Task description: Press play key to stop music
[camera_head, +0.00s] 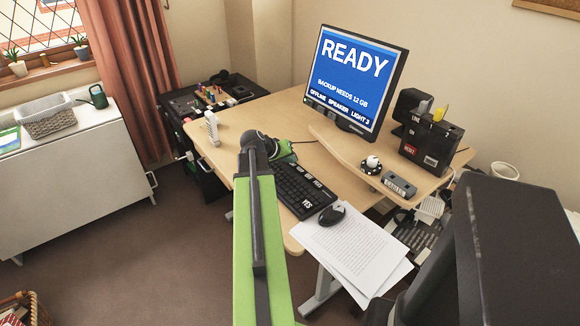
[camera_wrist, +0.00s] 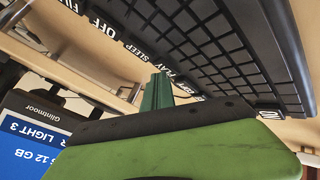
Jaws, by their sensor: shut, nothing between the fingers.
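The black keyboard (camera_head: 305,192) lies on the desk and fills the upper right of the wrist view (camera_wrist: 215,45). Large white-lettered keys line its edge in the wrist view, including OFF, SLEEP and the PLAY key (camera_wrist: 162,66). My gripper (camera_head: 288,154) is over the keyboard's far end in the head view, largely hidden by my arm. In the wrist view its dark green fingers (camera_wrist: 157,84) are shut and empty, and their tips appear close to the PLAY lettering. I cannot tell whether they touch the key. The monitor (camera_head: 352,78) reads READY, with OFFLINE, SPEAKER and LIGHT 3 below.
A black mouse (camera_head: 332,215) and white papers (camera_head: 350,245) lie at the desk's near edge. Bare desk lies left of the keyboard.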

